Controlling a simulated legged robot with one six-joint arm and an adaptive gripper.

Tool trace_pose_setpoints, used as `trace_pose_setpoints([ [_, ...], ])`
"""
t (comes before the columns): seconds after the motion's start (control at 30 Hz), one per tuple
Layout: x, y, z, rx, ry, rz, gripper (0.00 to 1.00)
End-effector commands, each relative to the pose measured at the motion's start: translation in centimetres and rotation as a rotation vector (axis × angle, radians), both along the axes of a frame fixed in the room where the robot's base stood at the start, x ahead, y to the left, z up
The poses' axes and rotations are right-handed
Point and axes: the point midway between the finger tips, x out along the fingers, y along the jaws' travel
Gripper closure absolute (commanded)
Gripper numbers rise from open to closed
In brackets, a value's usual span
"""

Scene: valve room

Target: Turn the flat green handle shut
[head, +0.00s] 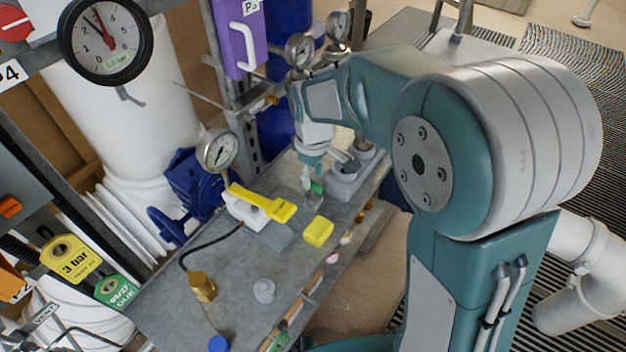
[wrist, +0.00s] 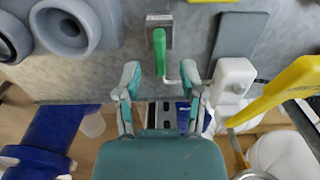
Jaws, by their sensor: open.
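The flat green handle (wrist: 159,48) stands out from a small grey metal block in the upper middle of the wrist view. In the head view only a small green part (head: 317,187) shows below my gripper. My gripper (wrist: 159,76) is open, with one finger on each side of the handle's near end in the picture. The fingers look apart from the handle, but I cannot tell the depth between them. In the head view my gripper (head: 312,172) reaches down over the grey bench, and its fingertips are hard to make out.
A yellow lever (head: 262,203) on a white valve body stands left of my gripper in the head view; the lever also shows at right in the wrist view (wrist: 275,95). A grey round fitting (wrist: 68,25) lies on the other side. A pressure gauge (head: 217,150) rises behind.

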Motion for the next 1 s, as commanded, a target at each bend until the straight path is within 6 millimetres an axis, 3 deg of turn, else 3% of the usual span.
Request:
trace_pose_setpoints([
  [0.2, 0.0, 0.0, -2.2, 0.000, 0.000, 0.000, 0.49],
  [0.5, 0.0, 0.0, -2.5, 0.000, -0.001, -0.001, 0.49],
  [0.6, 0.0, 0.0, -2.5, 0.000, -0.001, -0.001, 0.93],
  [0.63, 0.0, 0.0, -2.4, 0.000, -0.001, -0.001, 1.00],
  [1.0, 0.0, 0.0, -2.5, 0.000, 0.000, -0.013, 1.00],
])
